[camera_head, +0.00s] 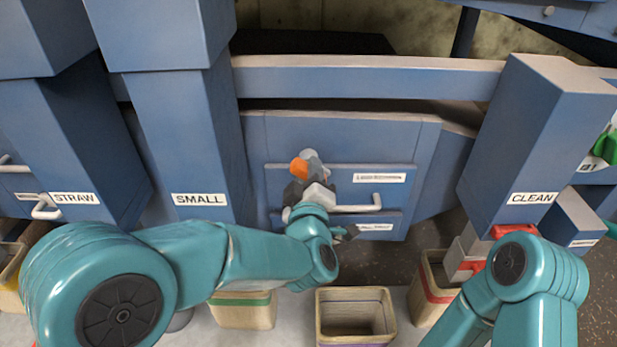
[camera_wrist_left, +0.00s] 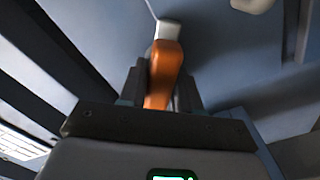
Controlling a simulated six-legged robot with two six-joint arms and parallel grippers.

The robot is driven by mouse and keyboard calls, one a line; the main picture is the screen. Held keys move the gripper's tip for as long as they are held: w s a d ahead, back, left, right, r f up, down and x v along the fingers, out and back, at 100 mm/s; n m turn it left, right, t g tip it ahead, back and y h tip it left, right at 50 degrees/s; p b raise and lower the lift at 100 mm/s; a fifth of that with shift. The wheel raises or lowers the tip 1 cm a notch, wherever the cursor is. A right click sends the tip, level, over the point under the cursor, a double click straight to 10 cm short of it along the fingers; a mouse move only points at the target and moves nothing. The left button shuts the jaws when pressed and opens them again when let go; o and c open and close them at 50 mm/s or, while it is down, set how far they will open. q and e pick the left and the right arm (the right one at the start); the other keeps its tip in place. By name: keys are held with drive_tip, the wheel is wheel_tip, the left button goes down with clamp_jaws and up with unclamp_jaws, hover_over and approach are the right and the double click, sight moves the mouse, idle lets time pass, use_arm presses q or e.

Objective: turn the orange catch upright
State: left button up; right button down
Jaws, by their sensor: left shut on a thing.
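The orange catch (camera_head: 299,167) is on the blue panel in the middle of the head view, above a white bar handle. It also shows in the left wrist view (camera_wrist_left: 165,72), with a pale grey end piece at its top. My left gripper (camera_head: 306,178) is at the catch; in the wrist view its dark fingers (camera_wrist_left: 160,95) lie on both sides of the orange part, shut on it. In the head view the gripper and wrist hide the catch's lower part. My right arm shows at lower right, but its jaws are not clearly seen.
A white bar handle (camera_head: 368,207) sits just right of my left gripper. Chutes marked SMALL (camera_head: 180,130) and CLEAN (camera_head: 540,130) flank the panel. An empty bin (camera_head: 356,335) and a green-banded bin (camera_head: 243,312) stand below, in front.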

use_arm(q)
drive_tip(key=m, duration=0.4)
drive_tip(key=shift+m, duration=0.3)
drive_tip(key=m+p, duration=0.1)
drive_tip(key=m, duration=0.4)
drive_tip(key=shift+m, duration=0.4)
drive_tip(key=o, duration=1)
drive_tip(key=shift+c, duration=0.2)
drive_tip(key=s, duration=1.6)
drive_tip(key=shift+s+b, duration=0.2)
drive_tip(key=shift+b, duration=0.15)
